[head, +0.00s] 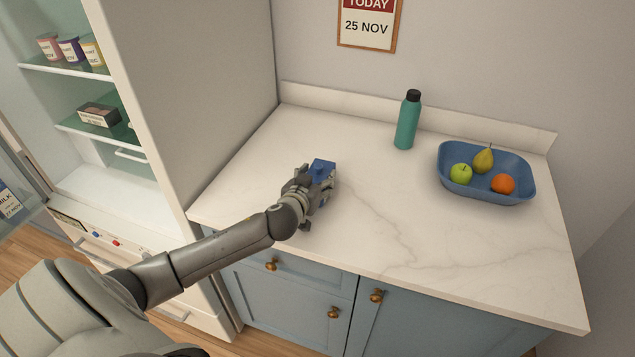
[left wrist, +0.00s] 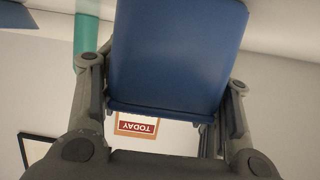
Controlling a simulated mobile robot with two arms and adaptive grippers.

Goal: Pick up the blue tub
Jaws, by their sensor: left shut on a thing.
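The blue tub (head: 322,169) is at my left gripper (head: 314,184), over the left part of the white marble counter. The arm and gripper hide most of it in the head view. In the left wrist view the blue tub (left wrist: 180,55) fills the space between the two fingers of the left gripper (left wrist: 165,100), one finger on each side. The left gripper is shut on it. I cannot tell whether the tub touches the counter (head: 370,220). My right gripper is not in view.
A teal bottle (head: 407,122) stands at the back of the counter. Right of it is a blue tray (head: 490,196) with an apple, a pear and an orange. An open fridge (head: 90,150) stands at left. The counter's front middle is clear.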

